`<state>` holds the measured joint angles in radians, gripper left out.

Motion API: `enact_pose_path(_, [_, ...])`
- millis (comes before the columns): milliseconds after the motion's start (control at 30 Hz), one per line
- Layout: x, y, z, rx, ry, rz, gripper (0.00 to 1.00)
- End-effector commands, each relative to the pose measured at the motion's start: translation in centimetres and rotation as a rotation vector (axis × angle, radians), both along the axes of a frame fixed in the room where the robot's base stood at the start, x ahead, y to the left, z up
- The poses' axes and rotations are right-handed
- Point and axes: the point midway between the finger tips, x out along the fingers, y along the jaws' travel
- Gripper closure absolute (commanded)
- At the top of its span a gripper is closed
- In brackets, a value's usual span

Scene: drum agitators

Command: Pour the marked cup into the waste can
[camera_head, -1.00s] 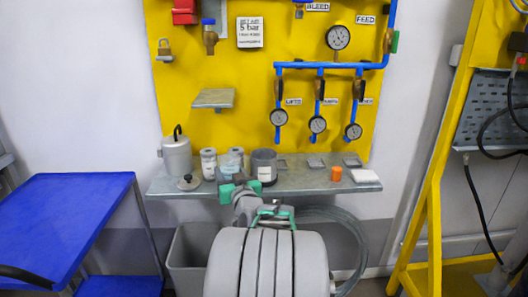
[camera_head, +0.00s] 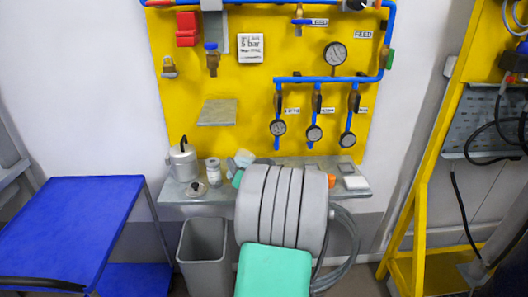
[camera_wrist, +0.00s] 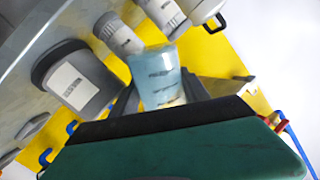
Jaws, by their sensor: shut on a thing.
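My gripper (camera_wrist: 163,92) is shut on a pale blue, see-through cup (camera_wrist: 152,72) with a label too blurred to read. Something cream-coloured shows low in the cup. In the head view the cup (camera_head: 243,158) looks tilted, just above or at the shelf, and my arm hides part of the gripper. I cannot tell whether it clears the shelf. The waste can (camera_head: 205,262) is a grey open bin on the floor, below the shelf and left of my arm. Its visible inside looks empty. The cup is above and to the right of it.
The grey shelf (camera_head: 176,193) carries a pot (camera_head: 183,164), a loose lid (camera_head: 196,188), a labelled jar (camera_head: 213,171), an orange cap (camera_head: 330,181) and a white pad (camera_head: 356,183). A dark grey container (camera_wrist: 76,80) stands close beside the cup. A blue table (camera_head: 70,225) is at left.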

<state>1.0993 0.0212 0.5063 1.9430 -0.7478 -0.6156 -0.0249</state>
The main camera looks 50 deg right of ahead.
Motion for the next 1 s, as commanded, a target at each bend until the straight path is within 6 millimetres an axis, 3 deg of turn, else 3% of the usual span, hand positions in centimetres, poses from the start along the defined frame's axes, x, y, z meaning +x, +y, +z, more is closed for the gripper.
enact_pose_path(33, [-0.1, -0.2, 1.0, 0.019, -0.007, -0.002, 0.95])
enact_pose_path(1000, [-0.3, -0.8, 2.1, 0.140, -0.050, 0.000, 0.95])
